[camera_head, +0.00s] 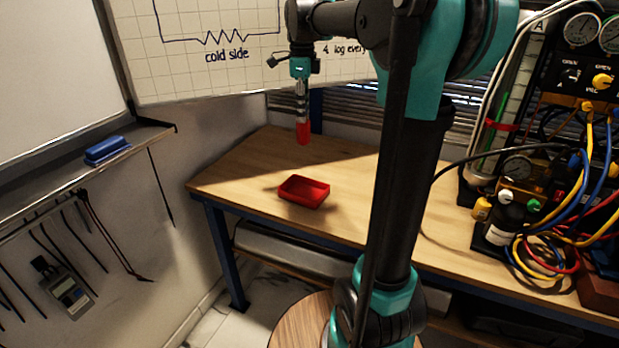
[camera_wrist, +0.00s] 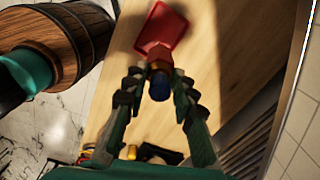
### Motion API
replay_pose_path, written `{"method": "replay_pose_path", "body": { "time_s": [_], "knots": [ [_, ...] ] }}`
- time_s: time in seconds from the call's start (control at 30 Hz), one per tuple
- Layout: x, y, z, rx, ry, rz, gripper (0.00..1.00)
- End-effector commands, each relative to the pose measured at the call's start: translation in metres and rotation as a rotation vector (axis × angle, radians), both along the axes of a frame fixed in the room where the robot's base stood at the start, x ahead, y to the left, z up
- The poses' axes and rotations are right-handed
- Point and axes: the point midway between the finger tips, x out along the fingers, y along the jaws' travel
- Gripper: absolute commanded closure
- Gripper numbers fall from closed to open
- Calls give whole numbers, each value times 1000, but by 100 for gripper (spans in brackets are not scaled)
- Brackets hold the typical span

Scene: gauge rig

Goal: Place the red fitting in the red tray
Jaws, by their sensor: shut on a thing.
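The red fitting (camera_head: 303,132) hangs below my gripper (camera_head: 301,88), above the far left part of the table. In the wrist view, my gripper (camera_wrist: 158,95) is shut on the fitting (camera_wrist: 158,58), whose red body, yellowish band and dark blue end show between the fingers. The red tray (camera_head: 304,191) lies flat on the table near its front left edge and looks empty. It also shows in the wrist view (camera_wrist: 163,27), beyond the fitting and partly hidden by it. In the head view the fitting is behind and above the tray, apart from it.
The wooden table (camera_head: 250,170) is clear around the tray. A gauge rig (camera_head: 540,150) with hoses and cables stands at the right. A whiteboard (camera_head: 230,50) is behind, and a ledge with a blue eraser (camera_head: 107,150) is at the left.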

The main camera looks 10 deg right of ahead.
Motion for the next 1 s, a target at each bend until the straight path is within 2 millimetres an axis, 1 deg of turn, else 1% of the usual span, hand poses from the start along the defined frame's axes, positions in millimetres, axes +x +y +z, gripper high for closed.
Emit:
{"method": "replay_pose_path", "body": {
  "time_s": [0.07, 0.17, 0.5, 0.6, 0.7, 0.87, 1.0],
  "knots": [
    [0, 0, -9, 0, 0, 0, 100],
    [0, 0, -30, 0, 0, 0, 100],
    [0, 0, -113, 0, 0, 0, 100],
    [0, 0, -134, 0, 0, 0, 100],
    [0, 0, -149, 0, 0, 0, 100],
    [0, 0, -161, 0, 0, 0, 100],
    [1, 0, -178, 0, 0, 0, 100]
  ]
}}
